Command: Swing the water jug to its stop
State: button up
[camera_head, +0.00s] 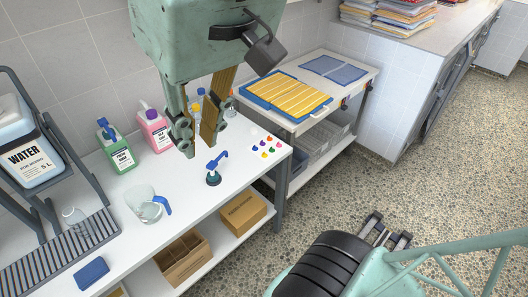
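The water jug (27,163) is a clear container labelled "WATER" and "5 L". It sits in a dark grey tubular cradle (83,178) at the left edge of the table. Part of the jug is cut off by the picture edge, and I cannot tell its exact tilt or where its stop is. A slatted drip tray (52,262) lies below it, with a small clear vessel (75,222) on it. My gripper (200,144) hangs fingers down near the middle of the table, well right of the jug. Its fingers are apart, with nothing visibly held.
A clear pitcher (147,207) with a blue handle stands between tray and gripper. Green (116,150) and pink (155,131) bottles stand behind. A blue pump (214,172) and coloured dots (267,146) are to the right. A blue sponge-like block (92,272) lies in front.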

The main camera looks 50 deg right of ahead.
jog(key=w+a+r+m+y+p, duration=0.1)
jog(key=w+a+r+m+p, duration=0.3)
jog(key=w, duration=0.7)
jog(key=w+a+r+m+p, duration=0.1)
jog(key=w+r, duration=0.6)
jog(key=w, duration=0.3)
jog(key=w+a+r+m+y+p, duration=0.1)
jog(key=w+a+r+m+p, duration=0.3)
jog(key=w, duration=0.7)
jog(key=w+a+m+p, duration=0.2)
jog(key=w+a, duration=0.1)
jog(key=w, duration=0.8)
jog(key=w+a+f+m+g+y+p, duration=0.1)
jog(key=w+a+m+p, duration=0.1)
jog(key=w, duration=1)
jog(key=w+a+f+m+y+p, duration=0.1)
jog(key=w+a+m+p, duration=0.2)
jog(key=w, duration=0.8)
jog(key=a+m, duration=0.1)
jog(key=a, duration=0.1)
jog(key=shift+w+a, duration=0.25)
jog(key=shift+a, duration=0.05)
jog(key=shift+f, duration=0.15)
jog(key=shift+s+p+x, duration=0.2)
jog(key=shift+p+x, duration=0.3)
jog(key=shift+x, duration=6.35)
jog(key=shift+a, duration=0.1)
jog(key=shift+c, duration=0.3)
grip_shut()
